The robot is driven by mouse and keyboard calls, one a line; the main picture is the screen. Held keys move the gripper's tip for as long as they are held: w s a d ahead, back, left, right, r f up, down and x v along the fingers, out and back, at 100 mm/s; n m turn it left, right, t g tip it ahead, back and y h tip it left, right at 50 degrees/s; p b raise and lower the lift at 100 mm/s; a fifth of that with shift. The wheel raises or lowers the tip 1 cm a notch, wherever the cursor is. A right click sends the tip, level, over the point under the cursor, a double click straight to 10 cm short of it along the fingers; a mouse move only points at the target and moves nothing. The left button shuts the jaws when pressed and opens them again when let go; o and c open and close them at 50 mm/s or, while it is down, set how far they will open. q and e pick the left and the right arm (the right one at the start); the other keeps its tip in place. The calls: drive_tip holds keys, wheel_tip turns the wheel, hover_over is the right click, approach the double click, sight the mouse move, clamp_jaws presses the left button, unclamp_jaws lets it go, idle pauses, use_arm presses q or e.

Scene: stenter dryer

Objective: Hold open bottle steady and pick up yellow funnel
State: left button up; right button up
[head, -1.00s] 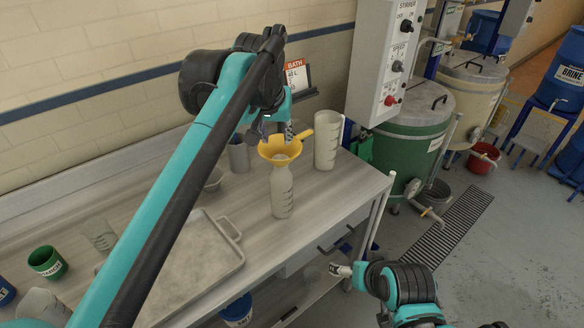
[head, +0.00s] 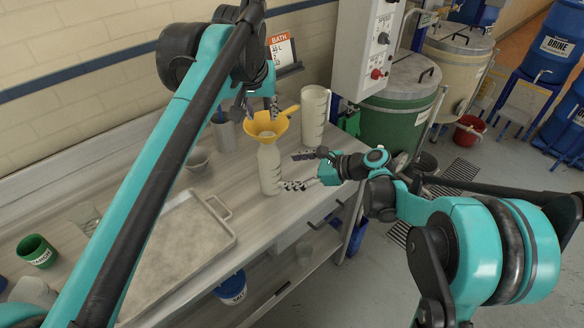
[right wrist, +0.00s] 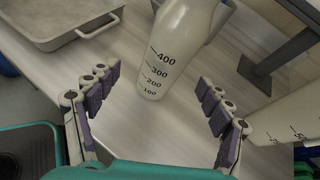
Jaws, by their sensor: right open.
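A pale bottle (head: 269,172) stands upright on the bench, and the yellow funnel (head: 262,127) sits in its mouth. In the right wrist view the bottle (right wrist: 172,52) shows black marks from 100 to 400; its top is out of that view. My left gripper (head: 262,108) is at the funnel's rim from above and behind, its fingers apart; whether they touch the funnel I cannot tell. My right gripper (head: 297,171) is open and empty at the right of the bottle. In the right wrist view its fingers (right wrist: 160,112) spread wide, with the bottle ahead between them.
A tall white measuring jug (head: 314,115) stands right behind the bottle. A grey cup (head: 224,132) and small bowl (head: 197,160) are at its left. A metal tray (head: 222,208) lies in front-left. The bench's front edge is near my right arm.

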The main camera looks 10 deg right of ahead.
sight(270, 169)
drive_tip(key=shift+w+f+m+y, duration=0.1)
drive_tip(key=shift+w+m+y, duration=0.2)
drive_tip(key=shift+w+m, duration=0.25)
drive_tip(key=shift+w+a+f, duration=0.1)
drive_tip(key=shift+w+a, duration=0.1)
drive_tip(key=shift+a, duration=0.1)
drive_tip(key=x, duration=0.7)
